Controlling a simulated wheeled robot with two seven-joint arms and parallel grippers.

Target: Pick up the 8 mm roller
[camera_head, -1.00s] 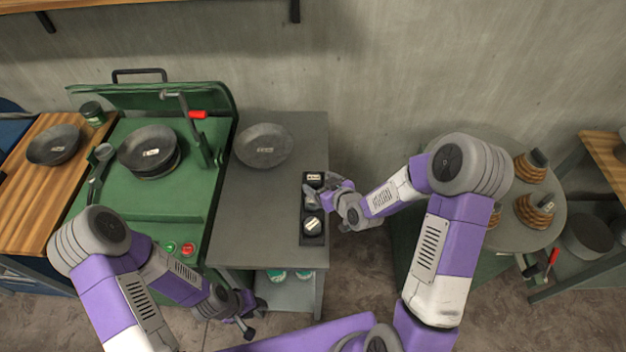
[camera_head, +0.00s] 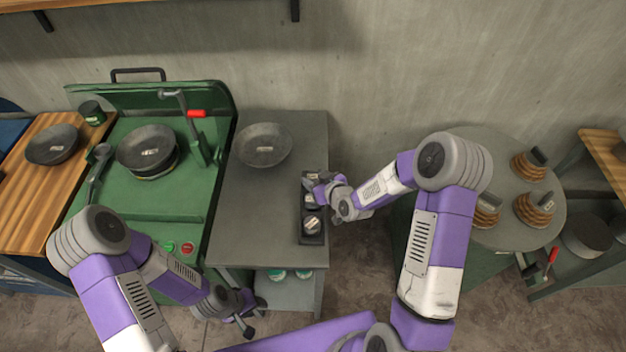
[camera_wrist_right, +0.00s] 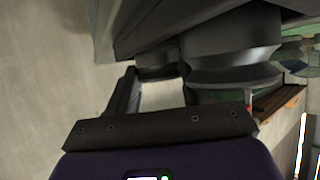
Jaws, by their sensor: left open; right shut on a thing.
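A narrow black tray (camera_head: 313,239) lies along the right edge of the grey table and holds small dark rollers with pale labels. One roller (camera_head: 312,224) sits at the tray's near end, and another label shows behind it. The size labels are too small to read. My right gripper (camera_head: 312,184) is over the tray's far part, shut on a roller that it mostly hides. In the right wrist view a dark grey grooved roller (camera_wrist_right: 232,62) fills the space ahead of the jaws.
A grey bowl (camera_head: 264,145) stands on the grey table (camera_head: 265,215), left of the tray. The green spinning bench (camera_head: 160,200) with another bowl (camera_head: 147,149) is further left. A round table (camera_head: 500,235) with wooden formers is at the right. The table's middle is clear.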

